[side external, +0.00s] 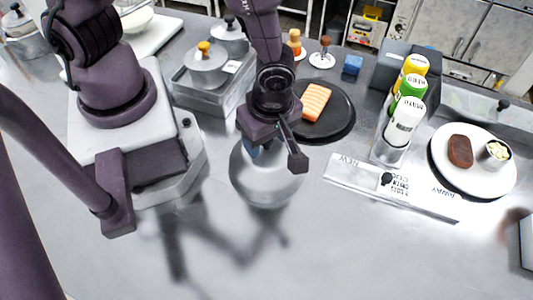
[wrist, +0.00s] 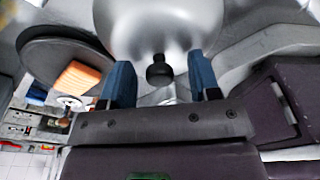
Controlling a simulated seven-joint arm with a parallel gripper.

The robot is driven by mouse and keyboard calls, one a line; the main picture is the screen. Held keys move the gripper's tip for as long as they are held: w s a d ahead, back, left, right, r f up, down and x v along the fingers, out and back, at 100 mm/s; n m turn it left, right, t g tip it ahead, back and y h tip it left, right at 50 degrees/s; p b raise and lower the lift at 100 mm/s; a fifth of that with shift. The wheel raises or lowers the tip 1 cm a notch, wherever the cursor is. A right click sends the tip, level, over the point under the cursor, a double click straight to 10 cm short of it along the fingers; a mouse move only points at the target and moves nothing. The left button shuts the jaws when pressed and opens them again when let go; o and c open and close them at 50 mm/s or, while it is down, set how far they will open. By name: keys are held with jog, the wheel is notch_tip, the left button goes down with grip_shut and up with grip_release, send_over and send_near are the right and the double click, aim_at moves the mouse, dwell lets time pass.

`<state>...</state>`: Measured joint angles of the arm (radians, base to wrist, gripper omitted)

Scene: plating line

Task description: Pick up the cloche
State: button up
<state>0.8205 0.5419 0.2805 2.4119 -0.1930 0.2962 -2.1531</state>
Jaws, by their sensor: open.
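The cloche (side external: 268,180) is a shiny silver dome standing on the steel counter below my gripper in the side external view. In the wrist view the cloche (wrist: 155,28) fills the top middle, and its black knob (wrist: 159,70) sits between my two blue fingers. My gripper (wrist: 162,82) is open, with one finger on each side of the knob and a gap visible around it. In the side external view my gripper (side external: 256,150) is over the dome's top and hides the knob.
A dark round plate with salmon (side external: 315,101) lies just behind the cloche. To the right are a bottle rack with several bottles (side external: 405,122), a label rail (side external: 390,188) and a white plate (side external: 489,181). Lidded pans (side external: 207,66) stand behind left. The front counter is clear.

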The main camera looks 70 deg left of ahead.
jog(key=shift+f, duration=0.2)
grip_shut()
jog(key=shift+r, duration=0.15)
